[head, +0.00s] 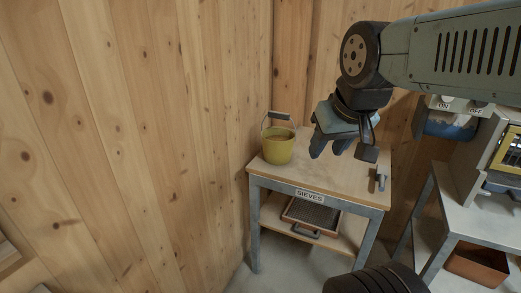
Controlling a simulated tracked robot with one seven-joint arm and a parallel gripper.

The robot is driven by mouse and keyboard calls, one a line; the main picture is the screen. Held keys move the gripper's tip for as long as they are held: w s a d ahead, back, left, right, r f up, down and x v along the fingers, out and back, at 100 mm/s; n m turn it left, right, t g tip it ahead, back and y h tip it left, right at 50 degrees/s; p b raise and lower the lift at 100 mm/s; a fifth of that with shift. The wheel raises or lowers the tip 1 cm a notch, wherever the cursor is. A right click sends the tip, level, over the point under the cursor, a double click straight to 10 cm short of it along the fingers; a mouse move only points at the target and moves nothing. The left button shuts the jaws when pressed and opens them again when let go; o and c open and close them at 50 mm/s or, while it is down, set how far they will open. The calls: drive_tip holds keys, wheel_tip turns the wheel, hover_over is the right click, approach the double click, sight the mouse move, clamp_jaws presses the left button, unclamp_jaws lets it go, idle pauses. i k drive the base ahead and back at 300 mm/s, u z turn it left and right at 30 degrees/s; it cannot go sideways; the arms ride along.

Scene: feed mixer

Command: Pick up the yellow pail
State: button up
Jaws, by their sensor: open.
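A yellow pail (278,151) stands upright on the wooden top of the small table labelled SIEVES (319,203), near its back left corner by the plank wall. Its handle is raised, with a grip at the top. Something brownish shows inside the pail. My gripper (330,153) hangs from the arm to the right of the pail, over the table as seen here, fingers pointing down. It is open and apart from the pail, with nothing visible between the fingers. How high it is above the tabletop is hard to tell.
A grey tool (381,178) lies near the table's right edge. A framed sieve (311,216) rests on the lower shelf. To the right stands a grey metal bench (470,213) with a machine with ON and OFF labels behind. A wooden wall closes off the left and back.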

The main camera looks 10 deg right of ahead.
sight(278, 142)
drive_tip(key=z, duration=0.2)
drive_tip(key=i, duration=0.9)
drive_tip(key=u, duration=0.1)
